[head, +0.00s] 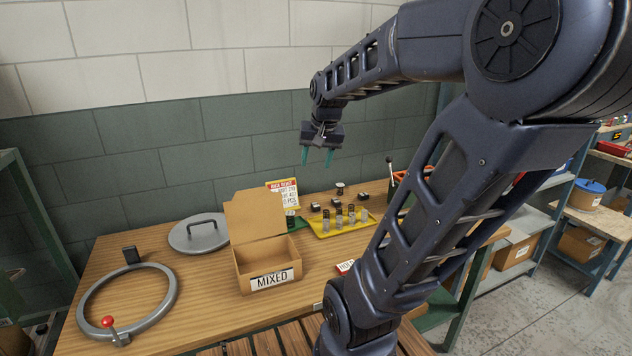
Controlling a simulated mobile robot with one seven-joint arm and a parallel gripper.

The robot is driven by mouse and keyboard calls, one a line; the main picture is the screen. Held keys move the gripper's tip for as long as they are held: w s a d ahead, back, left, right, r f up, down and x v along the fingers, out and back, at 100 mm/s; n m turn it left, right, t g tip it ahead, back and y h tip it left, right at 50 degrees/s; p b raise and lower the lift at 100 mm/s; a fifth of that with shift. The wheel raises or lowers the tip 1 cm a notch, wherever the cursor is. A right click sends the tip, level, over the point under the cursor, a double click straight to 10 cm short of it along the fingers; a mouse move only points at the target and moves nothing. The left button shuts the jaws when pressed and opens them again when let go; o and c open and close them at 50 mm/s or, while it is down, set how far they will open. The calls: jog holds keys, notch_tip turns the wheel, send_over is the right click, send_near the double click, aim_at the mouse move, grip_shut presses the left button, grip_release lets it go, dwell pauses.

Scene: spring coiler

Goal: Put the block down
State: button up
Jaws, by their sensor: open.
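My gripper (318,157) hangs in the air above the back of the wooden table (205,300). Its two teal fingers point down and stand apart, with nothing visible between them. Several small dark blocks (315,206) lie on the table behind the yellow tray (355,229), below my gripper and a little to its right. I cannot tell which of them, if any, is the task's block.
An open cardboard box (243,262) marked MIXED stands mid-table. Several springs or cylinders (338,218) stand in the yellow tray. A round grey lid (199,233) and a large metal ring (90,296) with a red-knobbed lever lie left. Bare wood lies between ring and box.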

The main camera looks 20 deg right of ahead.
jog(key=s+a+f+n, duration=0.1)
jog(key=s+a+n, duration=0.2)
jog(key=s, duration=0.7)
jog(key=shift+a+f+n+t, duration=0.25)
jog(key=shift+a+n+t, duration=0.15)
jog(key=shift+a, duration=0.3)
dwell(0.3)
